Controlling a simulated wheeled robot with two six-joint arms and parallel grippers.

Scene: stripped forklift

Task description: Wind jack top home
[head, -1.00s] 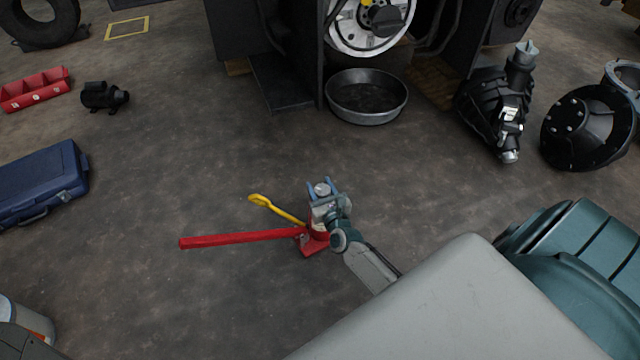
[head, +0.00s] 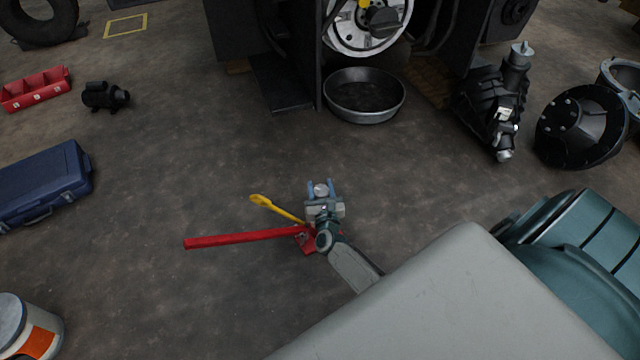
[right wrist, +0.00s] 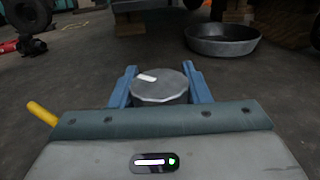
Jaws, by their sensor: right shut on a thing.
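The red jack (head: 305,240) stands on the floor in the middle of the head view, its long red handle (head: 240,238) reaching left. Its round grey top (head: 321,189) sits between the blue fingers of my right gripper (head: 321,188). In the right wrist view the jack top (right wrist: 160,87) shows as a grey disc with a white mark, a finger on each side. My right gripper (right wrist: 160,88) is shut on it. My wrist hides much of the jack body. My left gripper is not in view.
A yellow hooked bar (head: 275,208) shows beside the jack. A metal pan (head: 364,97) lies under the forklift. A blue case (head: 45,185) is at left, a pail (head: 28,328) at lower left, and black machine parts (head: 495,105) at right.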

